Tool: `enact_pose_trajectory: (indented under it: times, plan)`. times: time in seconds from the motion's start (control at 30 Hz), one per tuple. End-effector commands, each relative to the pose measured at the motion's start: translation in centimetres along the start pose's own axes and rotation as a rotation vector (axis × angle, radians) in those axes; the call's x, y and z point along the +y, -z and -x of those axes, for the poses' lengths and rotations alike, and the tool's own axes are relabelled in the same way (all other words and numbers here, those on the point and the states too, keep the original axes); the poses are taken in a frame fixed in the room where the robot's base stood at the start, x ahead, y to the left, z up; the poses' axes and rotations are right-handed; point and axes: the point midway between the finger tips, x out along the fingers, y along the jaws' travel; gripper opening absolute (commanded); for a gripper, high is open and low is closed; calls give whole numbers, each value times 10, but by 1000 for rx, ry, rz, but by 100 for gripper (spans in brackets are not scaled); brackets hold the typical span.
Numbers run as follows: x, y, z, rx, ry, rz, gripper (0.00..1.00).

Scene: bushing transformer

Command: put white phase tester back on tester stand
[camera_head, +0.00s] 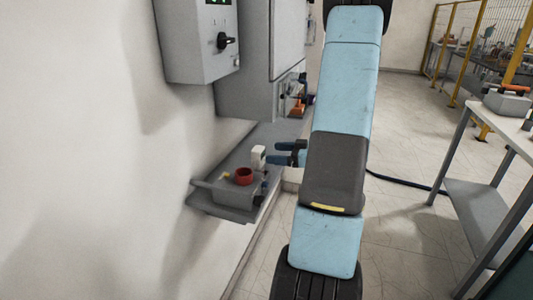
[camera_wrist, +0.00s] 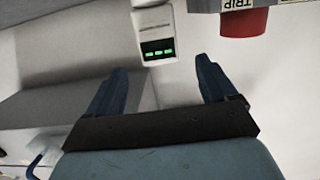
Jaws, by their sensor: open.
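The white phase tester (camera_wrist: 153,32) shows at the top of the wrist view, a pale body with a dark display and green lit marks. In the head view a small white block (camera_head: 258,156), apparently the tester, stands upright at the grey wall shelf. My gripper (camera_wrist: 160,75) is open and empty, its two blue fingers apart. The tester appears just beyond the fingertips, between their lines, with no contact visible. In the head view my gripper (camera_head: 291,154) is right beside the white block. I cannot make out a separate tester stand.
A red button (camera_wrist: 243,22) by a TRIP label is right of the tester; a red round part (camera_head: 243,176) sits on the grey shelf (camera_head: 222,205). Grey cabinets (camera_head: 200,45) hang above. A workbench (camera_head: 480,195) stands at right. A dark cable (camera_head: 405,182) crosses the floor.

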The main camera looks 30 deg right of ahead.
Motion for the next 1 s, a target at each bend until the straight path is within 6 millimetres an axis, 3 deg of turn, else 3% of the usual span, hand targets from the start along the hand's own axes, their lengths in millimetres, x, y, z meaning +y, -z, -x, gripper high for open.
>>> enact_pose_trajectory:
  times: [0.1,0.33,1.0]
  plan:
    - [0,0,20,0,-3,0,85]
    - [0,0,40,0,-1,-1,85]
    - [0,0,43,0,0,-1,85]
